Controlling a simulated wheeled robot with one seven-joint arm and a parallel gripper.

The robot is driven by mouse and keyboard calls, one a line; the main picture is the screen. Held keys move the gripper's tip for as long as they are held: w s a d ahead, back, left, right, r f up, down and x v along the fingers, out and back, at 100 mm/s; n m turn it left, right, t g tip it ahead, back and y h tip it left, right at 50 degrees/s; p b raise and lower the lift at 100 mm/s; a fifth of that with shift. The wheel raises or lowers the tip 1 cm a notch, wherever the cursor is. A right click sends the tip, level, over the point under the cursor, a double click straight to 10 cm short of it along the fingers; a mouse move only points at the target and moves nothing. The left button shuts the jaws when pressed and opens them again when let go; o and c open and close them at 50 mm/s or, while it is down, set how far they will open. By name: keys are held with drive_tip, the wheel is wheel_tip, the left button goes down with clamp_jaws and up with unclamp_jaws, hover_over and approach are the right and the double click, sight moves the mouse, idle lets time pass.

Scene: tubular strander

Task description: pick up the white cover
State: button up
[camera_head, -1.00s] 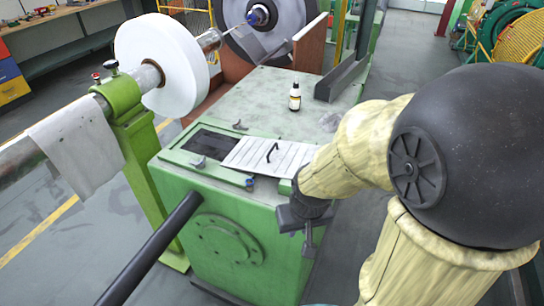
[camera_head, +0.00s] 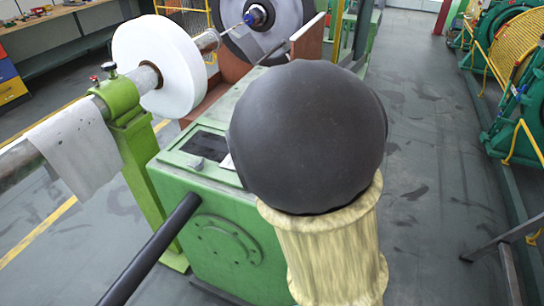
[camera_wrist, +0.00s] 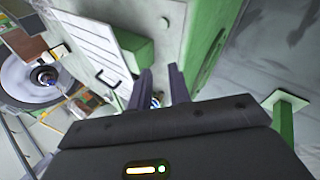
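The white cover (camera_wrist: 88,42) is a flat slatted panel with a black handle (camera_wrist: 106,79), at the upper left of the wrist view. In the head view only a sliver of the cover (camera_head: 228,163) shows on the green machine top; my arm hides the rest. My gripper (camera_wrist: 161,78) shows in the wrist view with two dark fingers apart and nothing visibly held between them. It is to the right of the handle in that view, not touching it. The head view hides my gripper behind my arm.
The green machine box (camera_head: 215,225) has a dark opening (camera_head: 205,145) on top. A white roll (camera_head: 160,65) on a shaft stands left, with a cloth (camera_head: 75,150) hanging nearby. A black bar (camera_head: 150,250) juts toward the front. The floor at right (camera_head: 430,170) is mostly clear.

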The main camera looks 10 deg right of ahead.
drive_tip(key=w+a+r+n+t, duration=0.2)
drive_tip(key=w+r+n+t, duration=0.2)
drive_tip(key=r+n, duration=0.4)
drive_tip(key=shift+a+r+n+t, duration=0.25)
drive_tip(key=shift+a+n+t, duration=0.1)
drive_tip(key=shift+n, duration=0.35)
drive_tip(key=shift+w+p, duration=0.15)
drive_tip(key=shift+p, duration=0.15)
drive_tip(key=p+x, duration=0.9)
drive_tip(key=x, duration=0.3)
drive_tip(key=shift+d+f, duration=0.15)
